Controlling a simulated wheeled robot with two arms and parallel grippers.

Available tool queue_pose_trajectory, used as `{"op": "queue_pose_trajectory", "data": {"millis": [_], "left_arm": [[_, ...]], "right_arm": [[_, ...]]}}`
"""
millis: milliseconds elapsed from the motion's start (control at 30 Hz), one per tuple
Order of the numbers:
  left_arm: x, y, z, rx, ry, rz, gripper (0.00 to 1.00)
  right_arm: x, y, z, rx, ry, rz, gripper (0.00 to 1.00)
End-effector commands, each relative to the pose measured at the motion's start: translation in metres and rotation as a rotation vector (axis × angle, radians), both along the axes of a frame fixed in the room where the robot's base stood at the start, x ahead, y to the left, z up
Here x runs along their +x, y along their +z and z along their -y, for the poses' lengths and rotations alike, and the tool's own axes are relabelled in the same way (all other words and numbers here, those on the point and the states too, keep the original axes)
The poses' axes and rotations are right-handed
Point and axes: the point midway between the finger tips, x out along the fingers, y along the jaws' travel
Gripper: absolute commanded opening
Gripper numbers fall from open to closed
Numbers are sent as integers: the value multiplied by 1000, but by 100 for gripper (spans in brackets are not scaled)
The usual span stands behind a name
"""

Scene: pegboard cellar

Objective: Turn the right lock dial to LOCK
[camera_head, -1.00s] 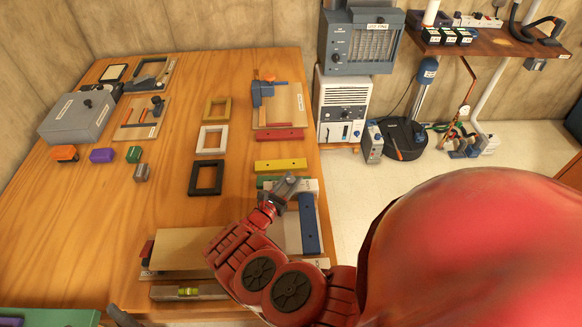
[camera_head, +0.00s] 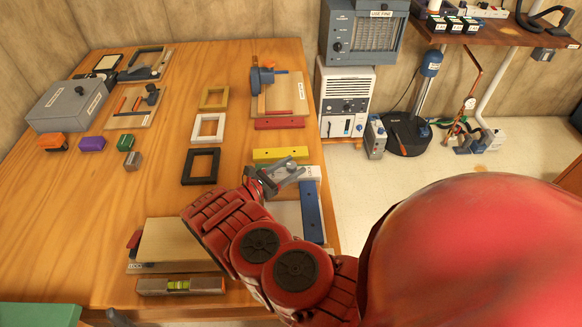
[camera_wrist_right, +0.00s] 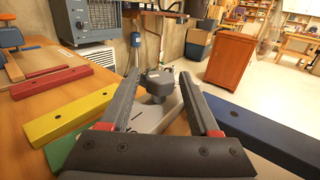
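A dark grey round dial (camera_wrist_right: 159,80) stands on a light grey plate (camera_wrist_right: 158,121) in the right wrist view. It lies between and beyond the two fingers of my right gripper (camera_wrist_right: 162,78). The fingers are spread, with space between them and the dial. In the head view my right gripper (camera_head: 276,176) is over the bench's right edge, and the grey dial (camera_head: 292,165) shows at its fingers. The dial's pointer and LOCK mark are not readable. My left gripper is not in view.
A yellow bar (camera_head: 281,155) and a blue bar (camera_head: 312,212) lie close around the plate. A red bar (camera_head: 279,123) is farther back. Empty frames (camera_head: 201,166) lie to the left. A level (camera_head: 180,286) is at the front. Open floor lies right of the bench (camera_head: 80,210).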

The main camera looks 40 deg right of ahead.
Motion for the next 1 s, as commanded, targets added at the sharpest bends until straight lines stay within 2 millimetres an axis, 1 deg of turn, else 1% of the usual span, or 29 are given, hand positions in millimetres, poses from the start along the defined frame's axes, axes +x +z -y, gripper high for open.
{"op": "queue_pose_trajectory", "data": {"millis": [300,367,467,567,800,1000], "left_arm": [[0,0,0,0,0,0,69],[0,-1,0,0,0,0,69],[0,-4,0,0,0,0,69],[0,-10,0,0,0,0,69],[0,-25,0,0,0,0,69],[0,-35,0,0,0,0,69]], "right_arm": [[0,1,0,-1,0,1,69],[0,0,-3,-1,1,1,69],[0,0,-14,-1,1,3,69],[-1,-1,-34,-2,2,3,69],[-7,-3,-99,-1,4,4,69],[-12,-3,-145,0,4,3,69]]}}
